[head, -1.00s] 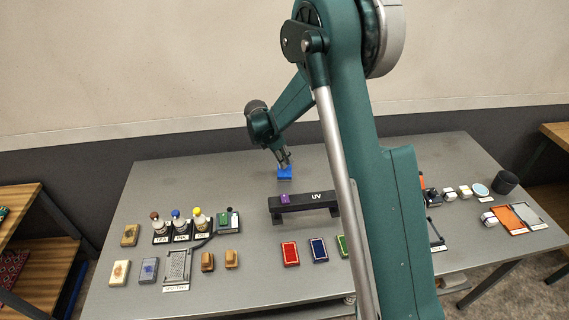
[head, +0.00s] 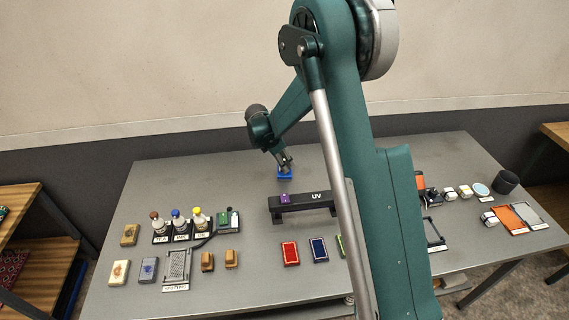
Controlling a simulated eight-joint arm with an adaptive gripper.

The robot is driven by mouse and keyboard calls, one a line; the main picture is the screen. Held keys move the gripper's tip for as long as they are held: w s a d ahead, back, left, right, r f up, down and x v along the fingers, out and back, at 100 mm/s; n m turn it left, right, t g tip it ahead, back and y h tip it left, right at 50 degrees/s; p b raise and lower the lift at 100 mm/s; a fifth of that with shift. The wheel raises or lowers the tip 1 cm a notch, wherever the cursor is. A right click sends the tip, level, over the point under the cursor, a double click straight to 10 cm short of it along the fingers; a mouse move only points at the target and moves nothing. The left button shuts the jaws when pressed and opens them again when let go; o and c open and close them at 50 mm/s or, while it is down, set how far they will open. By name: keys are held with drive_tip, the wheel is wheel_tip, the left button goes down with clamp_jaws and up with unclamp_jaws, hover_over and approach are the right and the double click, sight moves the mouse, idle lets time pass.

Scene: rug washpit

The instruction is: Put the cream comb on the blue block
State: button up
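The blue block (head: 285,176) lies on the grey table towards the back, just left of my arm. My gripper (head: 284,167) points down right over the blue block and covers part of its top. The fingers are too small here to show whether they are open or shut, or whether they hold something. I cannot make out a cream comb for sure. A pale cream piece (head: 119,272) lies at the table's front left, but I cannot tell what it is.
A black UV bar (head: 318,197) with a purple piece (head: 285,198) stands in front of the blue block. Bottles (head: 178,226) stand at left. Red (head: 290,253) and navy (head: 319,249) pads lie in front.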

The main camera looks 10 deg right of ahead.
drive_tip(key=shift+r, duration=0.15)
drive_tip(key=v, duration=1.2)
drive_tip(key=shift+p, duration=0.4)
drive_tip(key=shift+r, duration=0.1)
idle(0.3)
